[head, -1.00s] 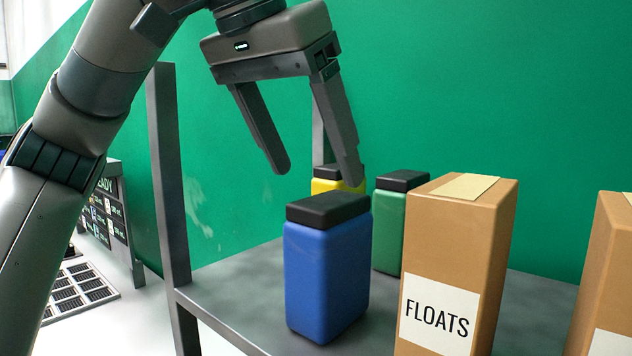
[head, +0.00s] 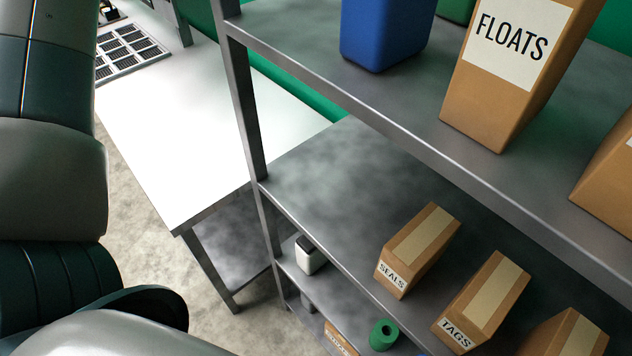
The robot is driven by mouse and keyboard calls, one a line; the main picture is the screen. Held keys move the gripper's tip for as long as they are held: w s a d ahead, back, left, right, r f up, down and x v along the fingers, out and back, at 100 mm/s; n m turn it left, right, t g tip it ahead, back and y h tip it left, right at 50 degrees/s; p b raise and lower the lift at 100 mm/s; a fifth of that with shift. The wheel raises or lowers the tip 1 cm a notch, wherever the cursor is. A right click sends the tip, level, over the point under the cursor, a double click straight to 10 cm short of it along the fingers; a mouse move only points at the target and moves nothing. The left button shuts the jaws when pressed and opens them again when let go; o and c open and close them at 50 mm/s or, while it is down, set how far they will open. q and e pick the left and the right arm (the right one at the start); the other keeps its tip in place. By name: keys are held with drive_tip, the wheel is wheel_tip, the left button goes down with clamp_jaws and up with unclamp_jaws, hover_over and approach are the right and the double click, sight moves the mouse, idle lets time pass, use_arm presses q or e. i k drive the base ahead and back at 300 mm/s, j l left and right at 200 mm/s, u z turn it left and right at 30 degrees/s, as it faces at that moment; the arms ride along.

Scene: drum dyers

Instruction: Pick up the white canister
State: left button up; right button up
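A small white canister-like object with a dark top (head: 311,255) stands on a lower shelf of the grey rack, close to the rack's left post. It is small in the head view and partly cut off by the shelf edge above it, so I cannot tell for certain that it is the white canister. My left arm fills the left side of the view, but its gripper is out of the frame. My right gripper is not in the frame either.
The upper shelf (head: 400,100) holds a blue canister (head: 385,32) and a FLOATS box (head: 510,70). The shelf below holds SEALS (head: 415,250) and TAGS (head: 480,300) boxes. A green roll (head: 384,335) lies lower. A white table (head: 190,130) stands left.

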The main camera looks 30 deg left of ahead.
sight(309, 258)
drive_tip(key=k, duration=1.5)
